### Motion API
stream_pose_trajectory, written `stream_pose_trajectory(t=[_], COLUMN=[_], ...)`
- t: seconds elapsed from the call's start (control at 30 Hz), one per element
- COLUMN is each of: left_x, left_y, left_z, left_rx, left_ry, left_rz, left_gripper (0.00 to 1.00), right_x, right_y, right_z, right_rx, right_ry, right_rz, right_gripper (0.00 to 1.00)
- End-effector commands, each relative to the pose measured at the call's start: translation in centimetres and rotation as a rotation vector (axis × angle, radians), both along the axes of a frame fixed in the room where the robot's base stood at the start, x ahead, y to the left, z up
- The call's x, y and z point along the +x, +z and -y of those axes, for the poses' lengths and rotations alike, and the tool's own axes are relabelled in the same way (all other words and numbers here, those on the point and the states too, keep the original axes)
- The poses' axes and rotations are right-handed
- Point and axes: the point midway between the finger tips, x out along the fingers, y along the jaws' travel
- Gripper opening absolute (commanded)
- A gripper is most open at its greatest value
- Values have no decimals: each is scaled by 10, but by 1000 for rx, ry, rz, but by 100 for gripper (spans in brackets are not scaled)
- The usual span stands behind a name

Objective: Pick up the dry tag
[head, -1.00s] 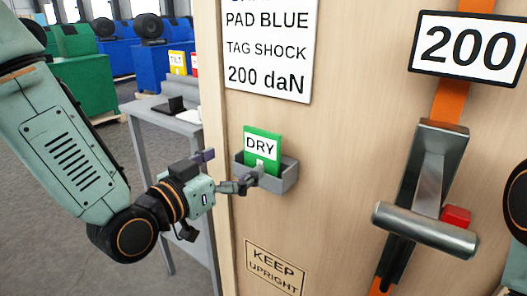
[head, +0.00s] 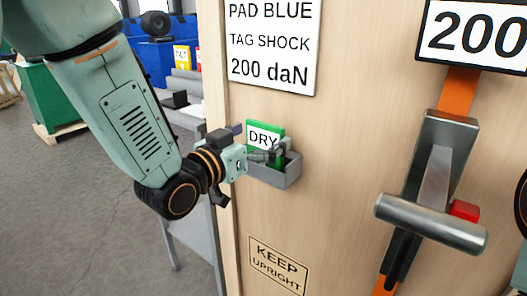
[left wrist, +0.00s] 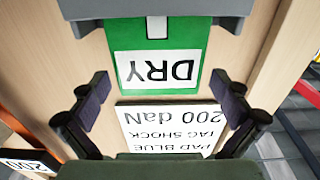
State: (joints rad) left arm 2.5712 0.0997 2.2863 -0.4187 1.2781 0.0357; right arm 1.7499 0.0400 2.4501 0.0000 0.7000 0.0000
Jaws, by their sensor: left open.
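The dry tag (head: 262,134) is a green card with a white DRY label. It stands upright in a small grey holder (head: 288,177) fixed to the wooden panel. My left gripper (head: 264,152) is open, right in front of the tag, and its fingers hide part of the tag's lower area. In the left wrist view the tag (left wrist: 155,55) appears upside down, and the open fingers (left wrist: 160,100) lie to either side of its free edge, with nothing between them gripped. My right gripper is out of view.
A white sign (head: 270,45) is above the tag and a KEEP UPRIGHT plate (head: 277,266) below. To the right a metal ratchet handle (head: 432,222) sticks out on an orange strap under a 200 sign (head: 478,32). A grey table stands behind the panel's left edge.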

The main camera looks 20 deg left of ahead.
Motion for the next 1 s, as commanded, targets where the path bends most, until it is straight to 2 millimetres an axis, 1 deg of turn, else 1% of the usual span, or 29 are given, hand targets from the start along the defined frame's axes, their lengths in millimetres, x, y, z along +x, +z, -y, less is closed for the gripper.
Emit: stream_pose_trajectory(t=[0.03, 0.13, 0.37, 0.9, 0.93, 1.0], left_x=[5, 10, 11, 11, 11, 11], left_y=[-1, 0, 0, 0, 0, 0], left_z=[2, 4, 4, 4, 4, 4], left_rx=[2, 0, -2, -1, -1, -1], left_ry=[-2, -2, -1, -1, -1, -1], left_rz=[1, 0, -1, 0, 0, 0], left_gripper=[100, 100, 100, 54, 52, 52], right_x=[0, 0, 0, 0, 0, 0], right_y=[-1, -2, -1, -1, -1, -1], right_z=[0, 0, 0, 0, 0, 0], right_rx=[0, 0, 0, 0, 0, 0], right_ry=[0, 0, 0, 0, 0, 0], right_rz=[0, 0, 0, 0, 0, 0], right_gripper=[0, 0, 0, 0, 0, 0])
